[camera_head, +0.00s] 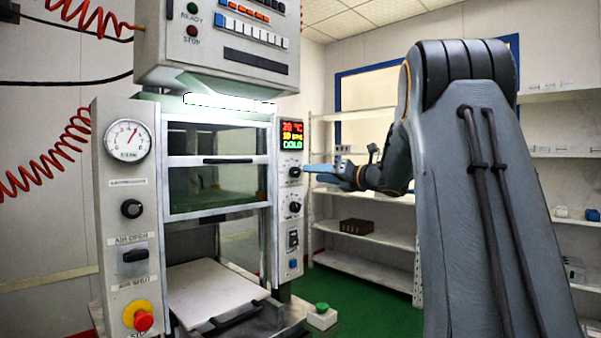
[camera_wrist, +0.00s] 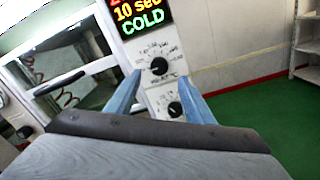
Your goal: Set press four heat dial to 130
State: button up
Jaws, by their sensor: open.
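The press's right-hand panel carries an upper black dial (camera_head: 295,171) and a lower black dial (camera_head: 294,207). In the wrist view the upper dial (camera_wrist: 159,66) has a printed number scale, and the lower dial (camera_wrist: 175,109) sits below it. The label under the upper dial seems to end in °C, but it and the pointer setting are too small to read surely. My gripper (camera_head: 312,170) is just right of the upper dial. In the wrist view my gripper (camera_wrist: 163,82) is open, its blue fingers spread either side of the panel. Nothing is held between them.
The display (camera_head: 291,136) reads 20 °C, 10 sec and COLD. A switch (camera_head: 293,239) and blue button (camera_head: 293,264) sit below the dials. A red emergency stop (camera_head: 143,320) is on the left panel.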

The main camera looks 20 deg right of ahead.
aim_at(297, 172)
jog(key=p+x, duration=0.3)
jog(key=x, duration=0.4)
jog(key=shift+w+a, duration=0.2)
jog(key=shift+w, duration=0.1)
jog(key=c, duration=1)
jog(key=shift+c, duration=0.2)
jog(key=m+b, duration=0.1)
jog(key=m, duration=0.4)
jog(key=m+p, duration=0.1)
jog(key=m, duration=0.5)
jog(key=shift+r+m, duration=0.1)
jog(key=shift+m, duration=0.2)
